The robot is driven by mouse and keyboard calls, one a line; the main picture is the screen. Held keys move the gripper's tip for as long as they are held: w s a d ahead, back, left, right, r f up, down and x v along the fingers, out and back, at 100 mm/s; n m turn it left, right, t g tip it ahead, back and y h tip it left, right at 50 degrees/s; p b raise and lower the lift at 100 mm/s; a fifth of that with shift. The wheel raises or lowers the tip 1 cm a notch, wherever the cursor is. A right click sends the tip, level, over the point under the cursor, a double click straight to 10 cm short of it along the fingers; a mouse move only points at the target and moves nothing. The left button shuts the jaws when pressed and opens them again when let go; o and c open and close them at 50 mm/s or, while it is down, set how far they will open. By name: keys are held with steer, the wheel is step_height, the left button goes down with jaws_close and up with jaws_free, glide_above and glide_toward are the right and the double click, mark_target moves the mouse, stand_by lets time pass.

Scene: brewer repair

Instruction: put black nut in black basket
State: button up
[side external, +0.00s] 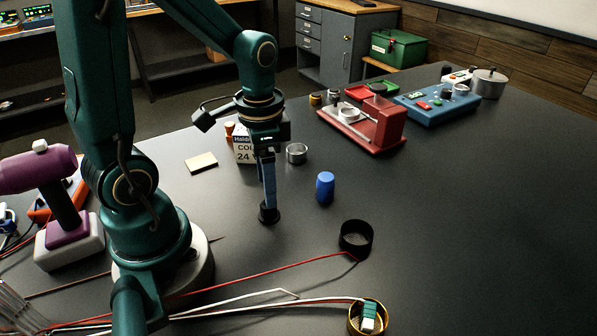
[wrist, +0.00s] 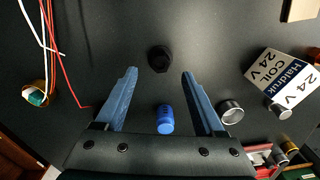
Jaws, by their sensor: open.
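The black nut (side external: 269,214) stands on the dark table. My gripper (side external: 268,200) points down just above it in the side view. In the wrist view the jaws (wrist: 160,73) are apart, and the nut (wrist: 160,58) lies centred between them, slightly beyond the tips. Nothing is held. The black basket (side external: 370,242), a round open ring, stands on the table to the right of the nut and nearer the side camera. I cannot make it out in the wrist view.
A blue cylinder (side external: 325,187) stands between nut and basket, slightly farther back. A metal ring (side external: 296,153) and a coil box (side external: 243,150) stand behind my gripper. The right side is clear.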

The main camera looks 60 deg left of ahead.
steer(key=shift+f, duration=2.5)
jaws_close()
